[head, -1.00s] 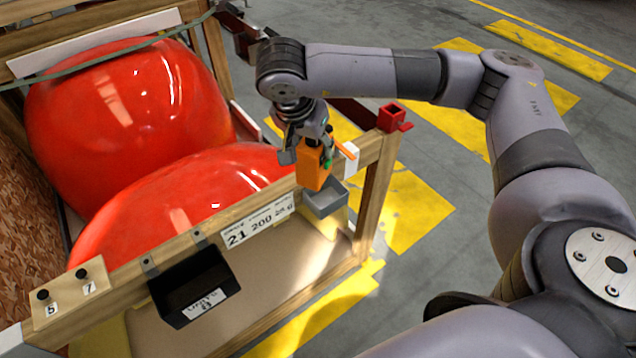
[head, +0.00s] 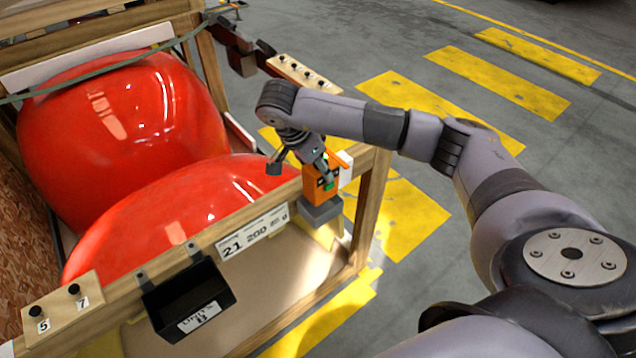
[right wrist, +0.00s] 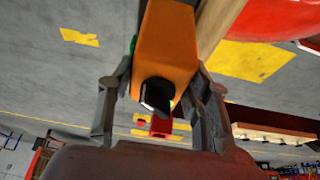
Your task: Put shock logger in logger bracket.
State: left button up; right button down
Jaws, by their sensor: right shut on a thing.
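The orange shock logger (head: 311,190) is upright in my right gripper (head: 324,176), at the front rail's right end. In the right wrist view the logger (right wrist: 168,45) sits between the two fingers, with a black round part on its near end. The grey logger bracket (head: 322,213) hangs on the rail directly below the logger. The logger's lower end meets the bracket's top in the picture; I cannot tell how far inside it is. My left gripper is not in view.
A wooden crate rail (head: 135,262) runs across the front, with a black labelled bin (head: 190,305) hung on it. Large red nosecones (head: 120,130) lie behind. Wooden blocks with black pegs stand at the left (head: 62,300) and far side (head: 297,72).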

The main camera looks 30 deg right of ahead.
jog(key=shift+f, duration=0.85)
notch_tip(320, 180, down, 4)
jog(key=shift+f+p, duration=0.1)
jog(key=shift+p, duration=0.5)
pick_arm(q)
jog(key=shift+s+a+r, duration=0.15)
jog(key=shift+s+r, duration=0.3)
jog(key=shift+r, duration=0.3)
pick_arm(e)
jog(key=shift+f, duration=0.15)
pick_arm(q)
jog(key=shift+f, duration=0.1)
pick_arm(e)
jog(key=c, duration=1.3)
grip_release()
jog(key=shift+f, duration=0.2)
jog(key=o, duration=0.5)
jog(key=shift+r, duration=0.1)
jog(key=shift+c, duration=0.2)
